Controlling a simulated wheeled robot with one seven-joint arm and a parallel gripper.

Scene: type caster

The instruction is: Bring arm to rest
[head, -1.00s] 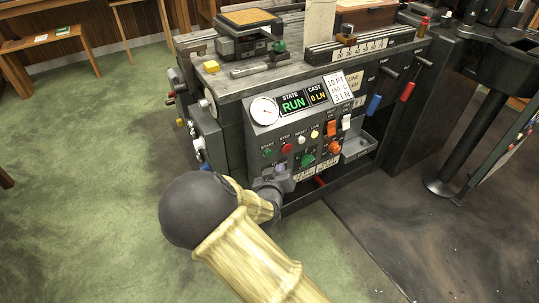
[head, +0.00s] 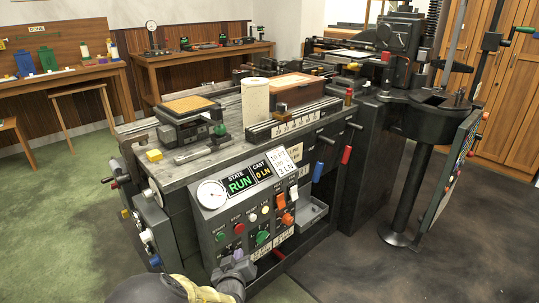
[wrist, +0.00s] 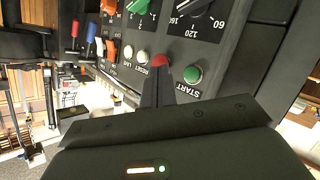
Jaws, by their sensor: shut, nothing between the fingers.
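My gripper (wrist: 157,86) is shut and empty in the wrist view, its two dark fingers together. It points at the control panel (wrist: 222,53), with the fingertips just below the red stop button (wrist: 163,73) in the picture. The green start button (wrist: 193,74) is to their right. I cannot tell whether the tips touch the panel. In the head view, my arm (head: 160,290) shows only at the bottom edge, its end low in front of the panel (head: 211,220). The display (head: 240,181) reads STATE RUN and CAST 0 LN.
The caster's metal bench (head: 190,170) stands above and behind the panel. Blue (head: 318,171) and red (head: 346,154) handles stick out at its right. A round-based stand (head: 399,236) is farther right. Green floor (head: 60,220) at left and dark floor (head: 370,280) at front right are open.

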